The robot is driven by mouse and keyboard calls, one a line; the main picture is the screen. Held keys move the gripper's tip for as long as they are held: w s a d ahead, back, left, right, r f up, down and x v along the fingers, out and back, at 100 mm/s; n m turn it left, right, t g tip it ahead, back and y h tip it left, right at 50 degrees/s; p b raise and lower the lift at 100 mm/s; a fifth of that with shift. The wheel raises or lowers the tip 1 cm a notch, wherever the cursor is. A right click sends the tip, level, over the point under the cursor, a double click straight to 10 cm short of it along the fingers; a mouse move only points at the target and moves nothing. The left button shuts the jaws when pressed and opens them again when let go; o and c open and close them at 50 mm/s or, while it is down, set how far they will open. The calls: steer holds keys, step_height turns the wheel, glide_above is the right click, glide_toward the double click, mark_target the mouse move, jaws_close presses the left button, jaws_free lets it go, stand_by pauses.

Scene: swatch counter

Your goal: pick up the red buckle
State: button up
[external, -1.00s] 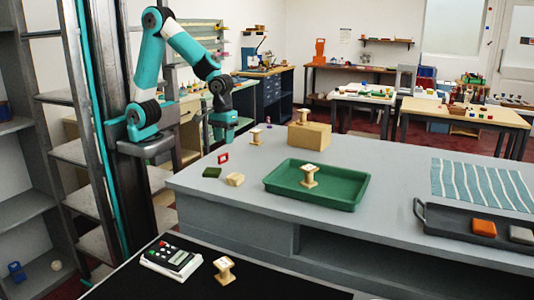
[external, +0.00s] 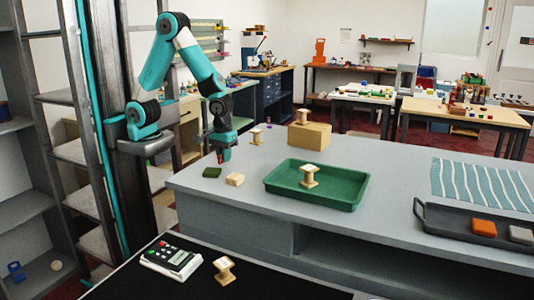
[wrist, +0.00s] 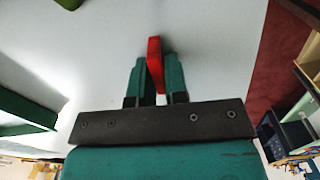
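The red buckle (wrist: 154,62) stands on edge between the two fingers of my gripper (wrist: 155,75) in the wrist view. The fingers lie close against its two sides, with almost no gap showing. In the external view my gripper (external: 223,156) points down at the left part of the grey counter. It hides most of the buckle there, and only a sliver of red shows. The buckle appears to be still at the counter top.
A dark green block (external: 211,173) and a pale wooden block (external: 235,180) lie just in front of my gripper. A green tray (external: 345,196) holding a wooden spool is to the right. A spool (external: 256,135) and a cardboard-coloured box (external: 309,136) stand farther back.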

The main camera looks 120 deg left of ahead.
jaws_close()
